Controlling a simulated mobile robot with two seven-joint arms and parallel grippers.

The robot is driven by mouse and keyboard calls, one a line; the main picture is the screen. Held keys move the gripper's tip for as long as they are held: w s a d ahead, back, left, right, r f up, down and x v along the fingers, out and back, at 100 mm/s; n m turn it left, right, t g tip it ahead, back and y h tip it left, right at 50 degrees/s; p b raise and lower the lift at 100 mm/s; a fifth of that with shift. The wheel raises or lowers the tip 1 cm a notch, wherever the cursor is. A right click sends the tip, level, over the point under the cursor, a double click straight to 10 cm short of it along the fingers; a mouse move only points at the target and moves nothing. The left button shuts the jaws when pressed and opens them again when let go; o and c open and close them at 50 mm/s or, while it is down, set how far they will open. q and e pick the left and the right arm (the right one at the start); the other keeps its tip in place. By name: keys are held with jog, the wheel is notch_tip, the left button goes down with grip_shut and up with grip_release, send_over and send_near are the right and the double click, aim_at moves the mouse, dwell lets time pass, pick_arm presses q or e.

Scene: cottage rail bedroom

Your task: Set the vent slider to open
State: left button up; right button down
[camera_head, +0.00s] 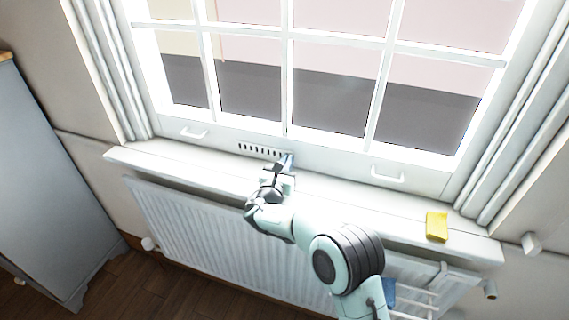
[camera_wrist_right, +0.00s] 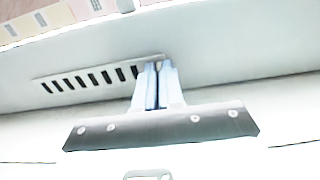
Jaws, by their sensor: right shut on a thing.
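The vent (camera_head: 262,150) is a white strip with a row of dark slots, set low in the window frame above the sill. It also shows in the right wrist view (camera_wrist_right: 92,78), with the slots running to the left of my fingers. My right gripper (camera_head: 286,161) is at the vent's right end. In the right wrist view its two fingers (camera_wrist_right: 157,84) are close together, shut on the vent slider, which the fingertips mostly hide. Several slots show dark. My left gripper is not in view.
A yellow sponge-like block (camera_head: 437,226) lies on the right of the white windowsill (camera_head: 340,199). Two white handles (camera_head: 388,176) sit on the lower window frame. A ribbed radiator (camera_head: 190,228) stands below the sill, and a grey cabinet (camera_head: 50,190) is at the left.

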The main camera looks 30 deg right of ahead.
jog(key=c, duration=1.6)
grip_release()
jog(key=shift+s+d, duration=0.1)
jog(key=shift+d, duration=0.05)
jog(key=o, duration=0.4)
jog(key=shift+s, duration=0.1)
jog(key=shift+c, duration=0.2)
jog(key=shift+a, duration=0.2)
jog(key=v, duration=1.3)
